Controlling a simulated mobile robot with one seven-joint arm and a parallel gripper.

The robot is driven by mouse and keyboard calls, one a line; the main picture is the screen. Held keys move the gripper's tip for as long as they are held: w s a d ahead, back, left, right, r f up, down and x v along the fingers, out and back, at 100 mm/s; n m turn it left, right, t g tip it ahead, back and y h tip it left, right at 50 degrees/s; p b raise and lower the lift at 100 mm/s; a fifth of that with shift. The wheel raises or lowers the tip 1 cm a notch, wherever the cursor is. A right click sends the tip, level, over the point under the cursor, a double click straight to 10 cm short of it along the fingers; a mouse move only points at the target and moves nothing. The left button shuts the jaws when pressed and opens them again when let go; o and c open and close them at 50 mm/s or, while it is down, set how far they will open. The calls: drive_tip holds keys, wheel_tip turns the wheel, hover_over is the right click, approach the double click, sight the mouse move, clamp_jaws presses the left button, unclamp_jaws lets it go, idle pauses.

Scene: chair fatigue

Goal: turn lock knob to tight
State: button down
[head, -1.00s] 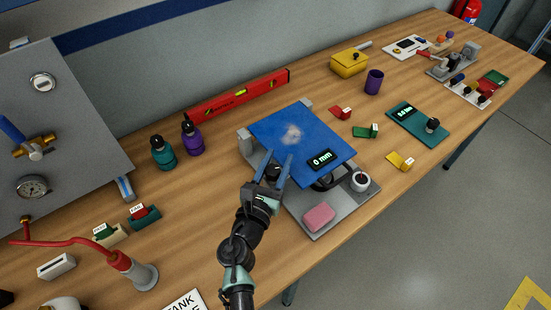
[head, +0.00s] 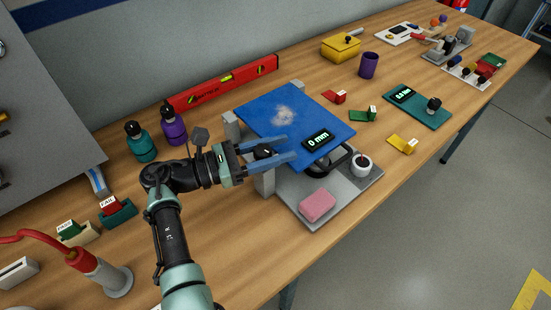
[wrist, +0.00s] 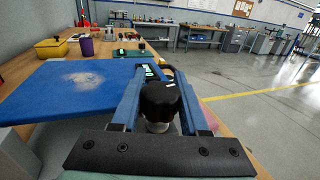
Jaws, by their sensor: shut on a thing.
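The black lock knob (head: 264,152) sits at the near left edge of the blue seat panel (head: 262,106) of the chair test rig. My gripper (head: 290,148) comes in from the left, its two blue fingers lying on either side of the knob. It is shut on the knob. In the wrist view the knob (wrist: 160,100) stands upright between the fingers, on a pale stem partly hidden by the gripper's dark palm. A display on the panel (head: 318,139) reads 0 mm. No tightness marking is legible.
Teal (head: 140,142) and purple (head: 173,125) bottles stand behind my arm. A red level (head: 225,83) lies behind the rig.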

drive_tip(key=m+g+b, duration=0.2)
drive_tip(key=g+b, duration=0.1)
drive_tip(key=m+g+b, duration=0.1)
drive_tip(key=b, duration=0.1)
drive_tip(key=shift+s+d+f+g+h, duration=0.1)
drive_tip(key=shift+s+g+h, duration=0.2)
drive_tip(key=shift+s+h, duration=0.1)
drive_tip(key=shift+g, duration=0.3)
drive_tip(key=shift+c, duration=2.1)
unclamp_jaws()
drive_tip(key=a+b, duration=0.4)
drive_tip(key=a, duration=0.3)
drive_tip(key=shift+a+b, duration=0.25)
drive_tip(key=shift+b, duration=0.15)
